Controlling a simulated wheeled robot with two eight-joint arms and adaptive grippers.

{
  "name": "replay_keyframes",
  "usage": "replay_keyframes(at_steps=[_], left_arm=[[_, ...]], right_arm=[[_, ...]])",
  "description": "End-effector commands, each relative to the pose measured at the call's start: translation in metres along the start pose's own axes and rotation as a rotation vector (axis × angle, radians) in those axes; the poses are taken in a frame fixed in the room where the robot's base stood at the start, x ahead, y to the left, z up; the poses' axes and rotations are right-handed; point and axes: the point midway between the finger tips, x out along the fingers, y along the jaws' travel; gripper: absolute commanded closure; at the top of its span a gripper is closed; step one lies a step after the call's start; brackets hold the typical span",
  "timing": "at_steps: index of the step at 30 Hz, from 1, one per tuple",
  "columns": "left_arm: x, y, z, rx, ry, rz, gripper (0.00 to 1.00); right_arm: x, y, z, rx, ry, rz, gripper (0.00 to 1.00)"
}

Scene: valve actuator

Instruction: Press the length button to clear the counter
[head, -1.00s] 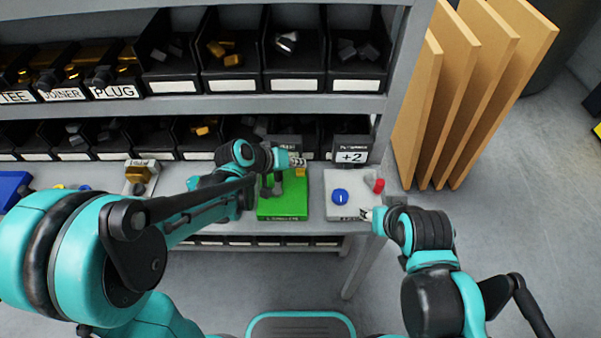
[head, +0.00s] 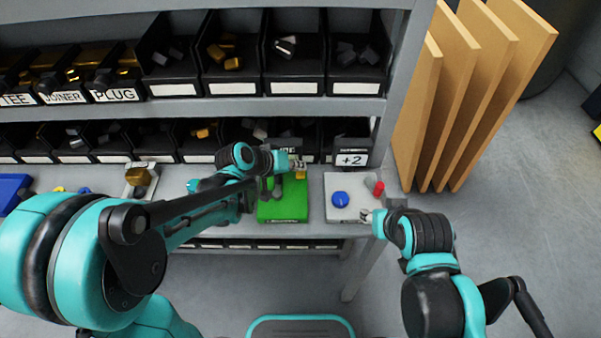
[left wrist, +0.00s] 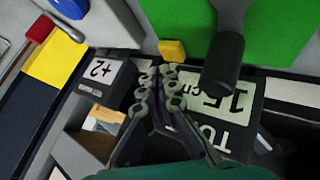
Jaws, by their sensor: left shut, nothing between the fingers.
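A small yellow button (head: 301,175) sits at the far right edge of the green panel (head: 283,209). It also shows in the left wrist view (left wrist: 172,50), just beyond my fingertips. My left gripper (head: 299,164) is shut and empty above the back of the green panel, close to the button; I cannot tell whether they touch.
The light grey panel carries a blue knob (head: 340,199) and a red part (head: 378,188). A "+2" display (head: 352,159) stands behind it. A dark grey handle (left wrist: 224,62) rises beside the yellow button. Shelves with bins line the back; boards (head: 470,90) lean at right.

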Motion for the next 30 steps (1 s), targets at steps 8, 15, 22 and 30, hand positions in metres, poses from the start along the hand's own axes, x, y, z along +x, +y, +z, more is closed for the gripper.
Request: replay_keyframes(at_steps=[8,15,22,30], left_arm=[[0.0011,-0.0008,0.0008,0.000,0.000,0.000,1.00],[0.0064,-0.0047,0.0047,0.000,0.000,0.000,1.00],[0.0057,-0.0042,0.0042,0.000,0.000,0.000,1.00],[0.0070,-0.0051,0.0051,0.000,0.000,0.000,1.00]], right_arm=[[0.0012,0.0000,0.0009,0.000,0.000,0.000,0.60],[0.0071,0.0000,0.0051,0.000,0.000,0.000,0.60],[0.0063,0.0000,0.0045,0.000,0.000,0.000,0.60],[0.0077,0.0000,0.0055,0.000,0.000,0.000,0.60]])
